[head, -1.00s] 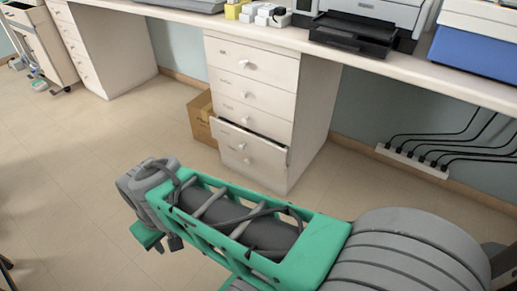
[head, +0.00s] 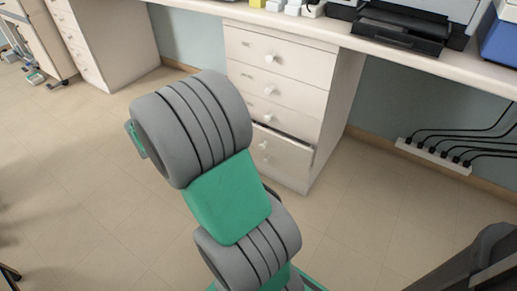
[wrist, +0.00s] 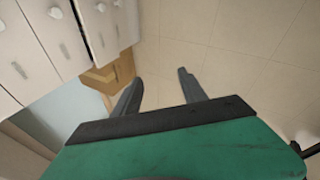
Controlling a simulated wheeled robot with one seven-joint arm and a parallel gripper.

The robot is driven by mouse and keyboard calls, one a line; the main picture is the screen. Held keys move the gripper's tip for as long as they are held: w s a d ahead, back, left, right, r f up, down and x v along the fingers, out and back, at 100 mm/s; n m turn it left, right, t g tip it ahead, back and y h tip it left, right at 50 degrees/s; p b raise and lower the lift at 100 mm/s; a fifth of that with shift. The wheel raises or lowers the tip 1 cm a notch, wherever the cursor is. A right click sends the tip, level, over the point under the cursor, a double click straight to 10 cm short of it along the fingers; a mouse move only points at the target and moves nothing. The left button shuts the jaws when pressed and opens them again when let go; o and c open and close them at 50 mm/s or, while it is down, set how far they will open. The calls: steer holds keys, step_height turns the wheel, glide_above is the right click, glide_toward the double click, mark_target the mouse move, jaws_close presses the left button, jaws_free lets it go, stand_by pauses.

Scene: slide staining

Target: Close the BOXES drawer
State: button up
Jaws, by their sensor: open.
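The white drawer cabinet (head: 318,90) stands under the bench in the head view. One low drawer (head: 290,142) is partly pulled out, with a dark gap along its top edge. Its label is too small to read, so I cannot tell if it is the BOXES drawer. In the wrist view the pulled-out drawer's front (wrist: 107,28) is at upper left, turned sideways, with white knobs. My gripper (wrist: 160,77) is open and empty, its fingers apart over bare floor, to the right of the drawer front in that view. In the head view my arm hides the gripper and part of the cabinet.
A power strip with black cables (head: 433,152) lies along the wall at right. Another drawer unit (head: 115,40) is at left. The tiled floor (head: 75,150) is clear in front.

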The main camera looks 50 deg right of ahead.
steer(key=w+d+f+n+h, duration=0.1)
steer(key=d+f+n+h, duration=0.1)
steer(key=d+f, duration=0.35)
steer(key=w+d+f+n+h, duration=0.2)
steer(key=d+f, duration=0.1)
steer(key=d, duration=0.5)
steer(key=n+g+h+b, duration=0.2)
steer(key=n+h, duration=0.3)
steer(key=n, duration=0.4)
glide_toward(262, 147)
steer(key=d, duration=0.2)
steer(key=b+x, duration=0.1)
steer(key=x, duration=0.2)
steer(key=f+b+x, duration=0.1)
steer(key=x, duration=0.2)
steer(key=shift+w+d+f, duration=0.1)
steer(key=shift+w+d, duration=0.05)
steer(key=shift+w, duration=0.05)
steer(key=shift+w+d, duration=0.1)
steer(key=shift+d, duration=0.35)
steer(key=shift+c, duration=0.5)
jaws_close()
